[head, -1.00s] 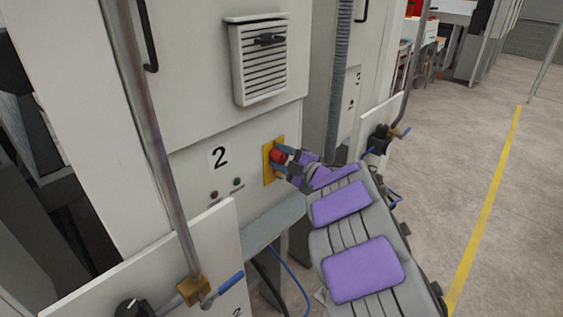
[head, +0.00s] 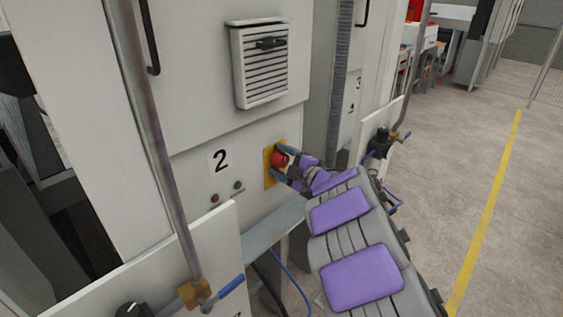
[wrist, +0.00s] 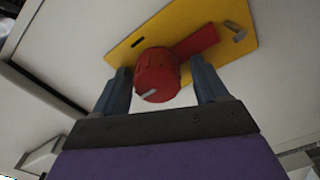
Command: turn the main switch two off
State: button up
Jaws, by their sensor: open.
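The main switch two is a red rotary knob (head: 278,159) on a yellow plate (head: 268,176), on the white cabinet panel to the right of the black number 2 (head: 220,160). In the wrist view the red knob (wrist: 157,76) has a pale mark on its front and a red handle part reaching up to the right across the yellow plate (wrist: 150,27). My gripper (head: 283,163) is at the knob. In the wrist view my gripper (wrist: 160,86) is open, with one blue-grey finger on each side of the knob. Whether the fingers touch it is unclear.
Two small indicator buttons (head: 226,191) sit below the number 2. A vertical metal pipe (head: 160,150) with a blue-handled valve (head: 229,287) stands at left. A vent (head: 262,68) is above. Another valve (head: 383,143) is at right. Open floor (head: 450,180) lies further right.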

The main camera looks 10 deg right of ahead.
jog(key=shift+s+d, duration=0.1)
jog(key=p+v, duration=0.3)
jog(key=v, duration=1.4)
jog(key=shift+d, duration=0.1)
